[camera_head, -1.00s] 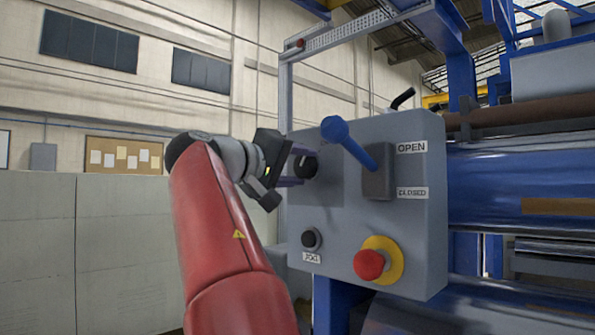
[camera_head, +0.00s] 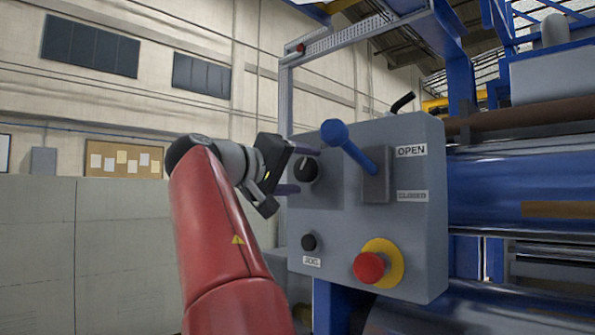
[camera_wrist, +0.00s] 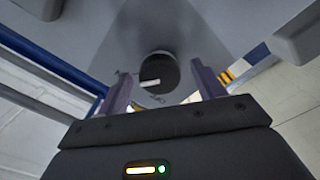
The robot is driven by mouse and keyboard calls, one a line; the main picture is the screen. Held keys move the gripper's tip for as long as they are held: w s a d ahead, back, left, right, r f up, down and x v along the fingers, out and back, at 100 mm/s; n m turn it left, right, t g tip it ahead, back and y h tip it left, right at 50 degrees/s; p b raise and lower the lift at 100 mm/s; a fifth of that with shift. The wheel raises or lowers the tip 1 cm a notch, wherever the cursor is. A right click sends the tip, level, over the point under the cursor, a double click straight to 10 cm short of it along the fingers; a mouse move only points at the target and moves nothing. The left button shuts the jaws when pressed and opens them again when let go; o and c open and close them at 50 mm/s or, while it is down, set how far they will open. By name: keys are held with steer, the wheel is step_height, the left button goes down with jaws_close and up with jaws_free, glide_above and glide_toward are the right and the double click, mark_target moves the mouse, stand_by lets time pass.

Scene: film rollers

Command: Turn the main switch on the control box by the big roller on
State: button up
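The grey control box (camera_head: 345,235) stands beside the big blue roller (camera_head: 520,190). Its main switch, a round black knob with a white pointer mark (camera_head: 306,170), is at the upper left of the box face. In the head view the pointer looks tilted. In the wrist view the knob (camera_wrist: 168,70) lies between and beyond my two fingers, with its white mark at the lower left. Small lettering beside it is unreadable. My gripper (camera_head: 297,170) is open, its purple fingers spread on either side of the knob. I see no finger touching it.
A blue-handled lever (camera_head: 350,147) projects right of the knob, beside OPEN and CLOSED labels. Free room lies left of the box.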

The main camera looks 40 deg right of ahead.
steer(key=a, duration=0.7)
steer(key=shift+s+a+b, duration=0.3)
steer(key=shift+a+b, duration=0.05)
steer(key=shift+a, duration=0.05)
step_height(320, 180, down, 20)
steer(key=a+n+t+y, duration=0.3)
steer(key=n+t+y, duration=0.25)
steer(key=y, duration=0.25)
steer(key=s+a+f+y, duration=0.3)
steer(key=s+a+f, duration=0.1)
steer(key=f, duration=0.6)
steer(key=s+a+f+y, duration=0.3)
steer(key=s+a+f, duration=0.2)
steer(key=f, duration=0.5)
steer(key=s+a+f+g+y, duration=0.1)
steer(key=s+a+f+y, duration=0.3)
steer(key=f, duration=0.6)
steer(key=shift+s+a+f+n, duration=0.2)
steer(key=shift+s+a+n, duration=0.25)
steer(key=shift+a, duration=0.5)
